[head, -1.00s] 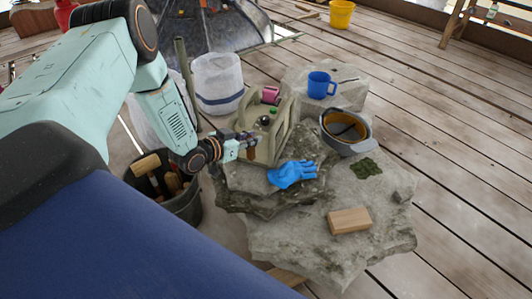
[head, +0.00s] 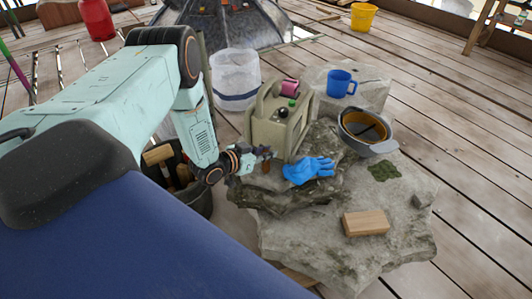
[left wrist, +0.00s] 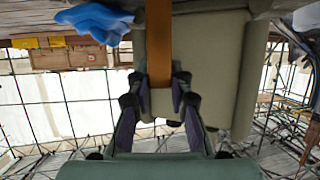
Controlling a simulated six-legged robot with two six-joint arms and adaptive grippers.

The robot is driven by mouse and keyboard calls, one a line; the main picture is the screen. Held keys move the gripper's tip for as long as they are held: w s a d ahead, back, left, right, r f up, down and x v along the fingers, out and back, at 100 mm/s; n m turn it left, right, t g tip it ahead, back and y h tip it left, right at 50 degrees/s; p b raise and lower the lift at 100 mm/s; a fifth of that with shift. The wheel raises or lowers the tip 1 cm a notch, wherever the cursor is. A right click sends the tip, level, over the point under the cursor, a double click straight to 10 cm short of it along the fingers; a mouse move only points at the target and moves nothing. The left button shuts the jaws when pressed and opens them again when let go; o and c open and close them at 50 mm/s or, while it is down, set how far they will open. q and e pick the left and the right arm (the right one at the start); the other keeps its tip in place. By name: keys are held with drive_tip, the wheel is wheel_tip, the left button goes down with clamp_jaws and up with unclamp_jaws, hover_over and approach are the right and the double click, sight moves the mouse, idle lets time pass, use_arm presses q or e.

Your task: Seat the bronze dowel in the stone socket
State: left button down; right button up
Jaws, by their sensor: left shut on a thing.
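My left gripper (head: 262,158) is shut on the bronze dowel (head: 267,152), just in front of a beige canister and left of a blue glove, above stacked grey stone slabs (head: 275,195). In the left wrist view the dowel (left wrist: 159,40) is a brown-orange bar running from the top edge down between the fingers (left wrist: 160,105). The beige canister lies behind it there. I cannot make out the socket opening in either view. My right gripper is not in view.
The beige canister (head: 268,130) stands close to the gripper. The blue glove (head: 308,170) lies on the stone. A dark bucket (head: 197,198) stands at left.

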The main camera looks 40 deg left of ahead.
use_arm(q)
drive_tip(key=shift+f, duration=0.15)
drive_tip(key=c, duration=1.2)
unclamp_jaws()
drive_tip(key=shift+w, duration=0.1)
